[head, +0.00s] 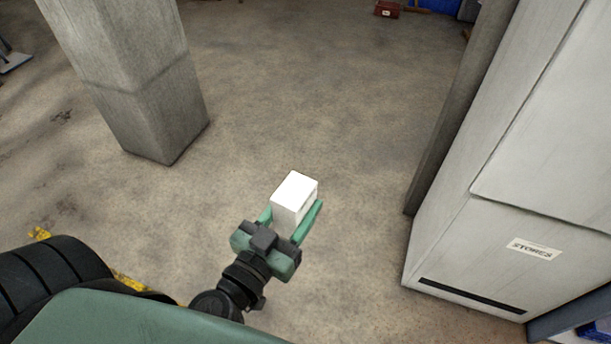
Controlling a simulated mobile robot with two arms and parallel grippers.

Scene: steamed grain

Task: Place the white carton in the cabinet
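The white carton (294,196) is in the middle of the head view, held above the floor. My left gripper (293,221) has its green fingers on either side of the carton, closed on it. The arm behind it comes in from the lower left. The cabinet (520,262) is a tall pale grey unit on the right with a "STORES" label. Its front shows a seam above the labelled lower panel and a dark slot near the bottom. No opening into it shows. My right gripper is not in view.
A square concrete pillar (140,85) stands at the upper left. A dark grey post (455,115) stands beside the cabinet. A red box (387,9) lies far back. Bare floor (340,110) is clear between pillar and cabinet.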

